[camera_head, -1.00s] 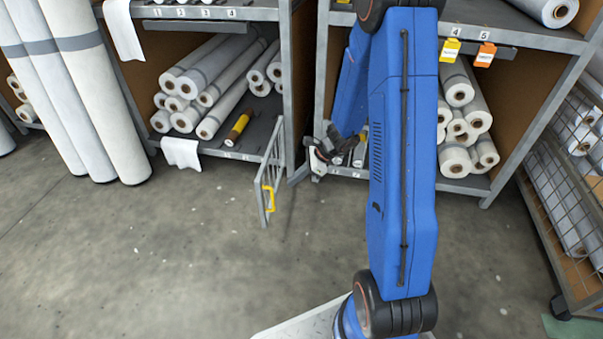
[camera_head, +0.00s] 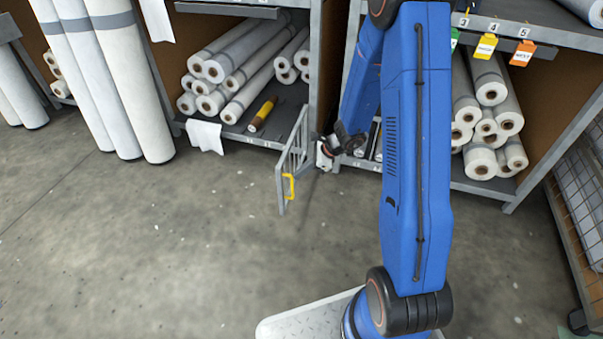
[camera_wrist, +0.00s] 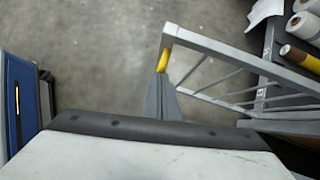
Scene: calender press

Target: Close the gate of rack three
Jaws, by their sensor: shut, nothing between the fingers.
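The gate (camera_head: 291,160) is a grey barred panel with a yellow handle (camera_head: 289,186). It stands open, swung out from the rack front over the floor. It also shows in the wrist view as a barred frame (camera_wrist: 225,50) with the yellow handle (camera_wrist: 164,60) at its free end. My gripper (camera_head: 326,154) is shut and empty, just right of the gate in the head view. In the wrist view the grey fingers (camera_wrist: 161,90) are beside the handle; I cannot tell whether they touch the gate. My arm hides part of the rack bay on the right.
The rack bay (camera_head: 235,138) behind the gate holds several white rolls and one yellow-brown roll (camera_head: 262,114). A white sheet (camera_head: 205,136) hangs over its lower edge. Tall rolls (camera_head: 105,80) stand at left. A wire-sided cart (camera_head: 580,235) is at right. The floor (camera_head: 180,260) in front is clear.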

